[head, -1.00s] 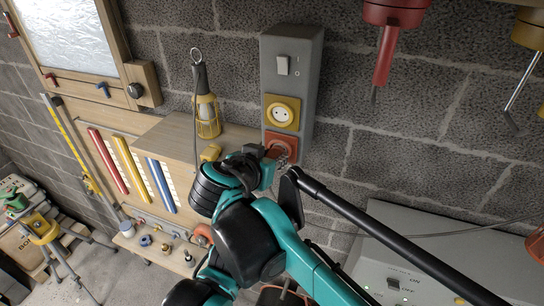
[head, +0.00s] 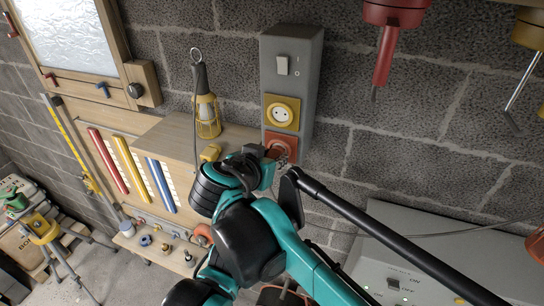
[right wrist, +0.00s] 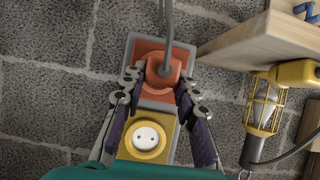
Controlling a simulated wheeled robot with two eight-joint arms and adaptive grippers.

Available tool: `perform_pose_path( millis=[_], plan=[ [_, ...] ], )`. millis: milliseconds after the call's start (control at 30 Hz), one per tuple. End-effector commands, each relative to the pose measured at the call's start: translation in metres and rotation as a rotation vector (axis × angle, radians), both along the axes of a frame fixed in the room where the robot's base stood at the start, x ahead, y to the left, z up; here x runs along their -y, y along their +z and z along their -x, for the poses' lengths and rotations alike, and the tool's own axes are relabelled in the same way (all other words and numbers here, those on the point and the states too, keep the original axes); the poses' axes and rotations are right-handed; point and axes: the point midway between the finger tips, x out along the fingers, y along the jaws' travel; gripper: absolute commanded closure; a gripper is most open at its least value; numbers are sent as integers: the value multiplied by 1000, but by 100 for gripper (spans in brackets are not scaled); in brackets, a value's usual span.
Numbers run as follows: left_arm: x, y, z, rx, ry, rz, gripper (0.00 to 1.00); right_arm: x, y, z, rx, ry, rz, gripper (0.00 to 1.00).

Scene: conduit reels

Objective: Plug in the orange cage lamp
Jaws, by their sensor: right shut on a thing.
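My right gripper (head: 277,155) is at the orange socket (head: 283,141) on the lower part of the grey wall box. In the right wrist view its two fingers (right wrist: 160,88) are closed on the sides of an orange plug (right wrist: 163,68) with a grey cord. The plug is in front of the orange socket plate (right wrist: 180,52) and lined up with it; I cannot tell whether it is fully seated. An orange object (head: 537,243), perhaps part of the orange cage lamp, is cut off at the right edge. My left gripper is not in view.
A yellow socket (head: 281,112) with an empty face and a switch (head: 283,65) sit above on the grey box (head: 302,75). A yellow cage lamp (head: 207,110) hangs left, its yellow plug (head: 211,152) on the wooden shelf. A grey cabinet (head: 440,250) stands lower right.

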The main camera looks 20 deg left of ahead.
Motion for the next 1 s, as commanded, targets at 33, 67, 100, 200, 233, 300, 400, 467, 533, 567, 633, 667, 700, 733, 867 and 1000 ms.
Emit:
perform_pose_path(
  millis=[33, 67, 100, 200, 233, 300, 400, 467, 533, 567, 633, 667, 700, 733, 867, 1000],
  plan=[
    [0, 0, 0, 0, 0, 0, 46, 0, 0, 0, 0, 0, 0, 96],
    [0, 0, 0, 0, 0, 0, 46, 0, 0, 0, 0, 0, 0, 96],
    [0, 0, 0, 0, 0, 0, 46, 0, 0, 0, 0, 0, 0, 96],
    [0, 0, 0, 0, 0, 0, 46, 0, 0, -2, 0, -1, 0, 96],
    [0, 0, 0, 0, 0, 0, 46, 0, 0, -2, 0, -1, 0, 96],
    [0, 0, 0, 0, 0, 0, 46, 0, 0, -4, 0, -1, 0, 96],
    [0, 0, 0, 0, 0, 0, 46, 0, 0, -6, 0, -1, 0, 96],
    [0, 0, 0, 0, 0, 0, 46, 0, 0, -7, 0, 0, 0, 96],
    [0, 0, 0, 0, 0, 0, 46, -1, 0, -8, 0, 0, 0, 96],
    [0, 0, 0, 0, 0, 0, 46, -1, 0, -9, 0, 0, 0, 96],
    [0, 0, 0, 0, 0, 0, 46, -1, 0, -10, 0, 0, 0, 96],
    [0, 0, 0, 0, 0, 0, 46, -1, 0, -11, 0, 0, 0, 96],
    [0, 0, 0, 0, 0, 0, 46, -1, 0, -12, 0, 0, 0, 96],
    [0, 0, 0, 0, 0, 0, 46, -1, 0, -11, 0, 1, 0, 63],
    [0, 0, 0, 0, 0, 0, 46, -1, 0, -11, 0, 1, 0, 46],
    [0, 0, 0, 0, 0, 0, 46, -1, 0, -11, 0, 0, 0, 46]
  ],
)
